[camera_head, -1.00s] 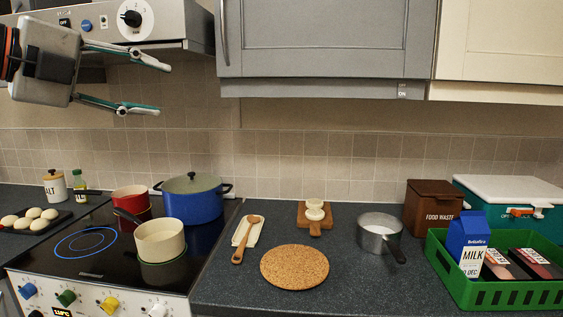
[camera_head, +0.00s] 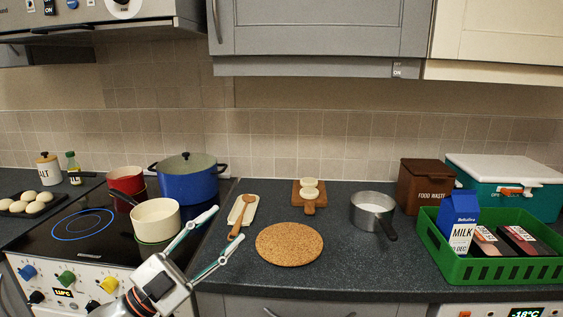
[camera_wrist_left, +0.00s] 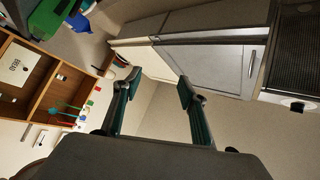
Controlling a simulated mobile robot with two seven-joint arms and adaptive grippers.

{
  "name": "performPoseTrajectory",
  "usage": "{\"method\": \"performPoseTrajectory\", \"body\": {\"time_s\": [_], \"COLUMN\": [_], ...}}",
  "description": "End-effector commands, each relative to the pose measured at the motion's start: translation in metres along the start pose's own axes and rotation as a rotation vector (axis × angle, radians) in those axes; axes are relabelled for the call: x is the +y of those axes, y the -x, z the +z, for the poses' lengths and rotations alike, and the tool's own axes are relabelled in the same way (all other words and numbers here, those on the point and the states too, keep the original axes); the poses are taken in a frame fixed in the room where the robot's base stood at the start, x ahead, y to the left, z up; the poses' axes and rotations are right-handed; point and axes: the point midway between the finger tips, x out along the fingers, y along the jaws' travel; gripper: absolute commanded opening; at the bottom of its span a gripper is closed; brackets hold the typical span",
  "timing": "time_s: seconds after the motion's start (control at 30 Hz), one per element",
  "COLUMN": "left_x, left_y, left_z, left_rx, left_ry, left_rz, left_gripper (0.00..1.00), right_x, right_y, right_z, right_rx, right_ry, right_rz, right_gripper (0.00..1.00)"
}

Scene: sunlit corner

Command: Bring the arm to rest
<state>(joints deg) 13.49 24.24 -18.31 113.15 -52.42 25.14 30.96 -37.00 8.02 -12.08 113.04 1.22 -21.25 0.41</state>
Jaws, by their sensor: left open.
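My left gripper (camera_head: 209,238) is in the lower middle-left of the head view, in front of the counter edge near the hob's right side. Its two fingers are spread apart with nothing between them. In the left wrist view the open fingers (camera_wrist_left: 158,95) also show, with bare wall and a cabinet beyond them. My right gripper is in neither view.
The hob (camera_head: 80,240) holds a cream pot (camera_head: 155,218), a red pot (camera_head: 126,181) and a blue pot (camera_head: 190,186). A cork mat (camera_head: 289,244), a steel saucepan (camera_head: 371,212) and a green crate (camera_head: 485,269) stand on the counter. The overhead cabinet (camera_head: 320,30) is above.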

Motion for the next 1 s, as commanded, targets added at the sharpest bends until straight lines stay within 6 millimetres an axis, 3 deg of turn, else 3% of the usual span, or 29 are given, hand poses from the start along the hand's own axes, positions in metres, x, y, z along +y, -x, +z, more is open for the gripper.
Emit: {"method": "performPoseTrajectory", "body": {"time_s": [0.03,0.2,0.3,0.43,0.57,0.7,0.83,1.0], "left_x": [0.013,0.063,0.101,0.155,0.213,0.27,0.306,0.325], "left_y": [0.019,0.093,0.143,0.21,0.278,0.341,0.38,0.4], "left_z": [0.021,0.087,0.117,0.141,0.149,0.141,0.129,0.12], "left_rx": [-0.073,-0.355,-0.527,-0.74,-0.94,-1.12,-1.227,-1.283], "left_ry": [0.056,0.212,0.292,0.386,0.48,0.567,0.625,0.659], "left_rz": [-0.046,-0.173,-0.21,-0.224,-0.208,-0.171,-0.137,-0.115], "left_gripper": [0.42,0.42,0.42,0.42,0.42,0.42,0.42,0.42], "right_x": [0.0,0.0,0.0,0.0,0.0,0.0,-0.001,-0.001], "right_y": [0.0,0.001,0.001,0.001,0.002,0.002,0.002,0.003], "right_z": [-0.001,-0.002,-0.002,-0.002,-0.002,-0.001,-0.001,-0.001], "right_rx": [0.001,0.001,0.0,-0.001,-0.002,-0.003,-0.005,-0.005], "right_ry": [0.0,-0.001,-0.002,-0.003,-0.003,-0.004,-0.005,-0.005], "right_rz": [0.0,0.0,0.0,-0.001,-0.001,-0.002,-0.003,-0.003], "right_gripper": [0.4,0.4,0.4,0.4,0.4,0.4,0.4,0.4]}}
